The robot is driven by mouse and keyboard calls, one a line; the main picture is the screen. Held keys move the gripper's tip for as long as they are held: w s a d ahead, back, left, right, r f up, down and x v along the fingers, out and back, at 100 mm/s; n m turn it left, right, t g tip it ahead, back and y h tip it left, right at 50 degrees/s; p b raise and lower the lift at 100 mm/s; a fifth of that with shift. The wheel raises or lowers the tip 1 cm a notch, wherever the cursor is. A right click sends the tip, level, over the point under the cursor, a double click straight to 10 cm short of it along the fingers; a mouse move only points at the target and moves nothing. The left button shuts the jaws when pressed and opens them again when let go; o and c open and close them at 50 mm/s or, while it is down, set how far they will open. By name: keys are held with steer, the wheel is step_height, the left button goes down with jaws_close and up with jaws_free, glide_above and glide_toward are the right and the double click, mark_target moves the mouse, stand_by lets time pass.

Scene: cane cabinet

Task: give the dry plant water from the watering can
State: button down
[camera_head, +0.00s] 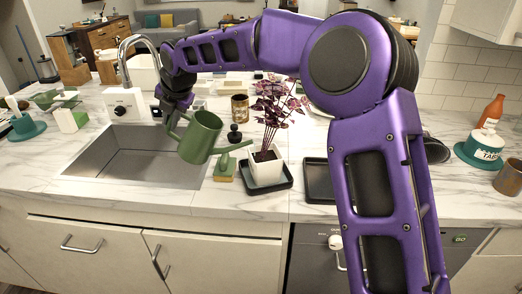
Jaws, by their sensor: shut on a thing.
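My gripper (172,108) is shut on the green watering can (199,138) and holds it above the right part of the sink. The plant (272,105) has thin stems and dark purple leaves. It stands in a white square pot (266,170) on a dark tray (270,181). No water stream is visible. My purple arm covers the counter right of the plant.
The sink (125,165) with its chrome faucet (124,62) lies at the left. A green-and-wood brush (225,168) and a brown cup (240,108) are near the plant. A second dark tray (318,180) lies right of it. An orange bottle (491,112) stands at far right.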

steer(key=shift+d+r, duration=0.3)
steer(key=shift+r, duration=0.1)
stand_by(0.9)
steer(key=a+f+n+h, duration=0.1)
steer(key=a+f+h, duration=0.4)
steer(key=f, duration=0.4)
steer(key=shift+s+a+h, duration=0.15)
steer(key=shift+a+h, duration=0.15)
steer(key=shift+a, duration=0.55)
stand_by(1.3)
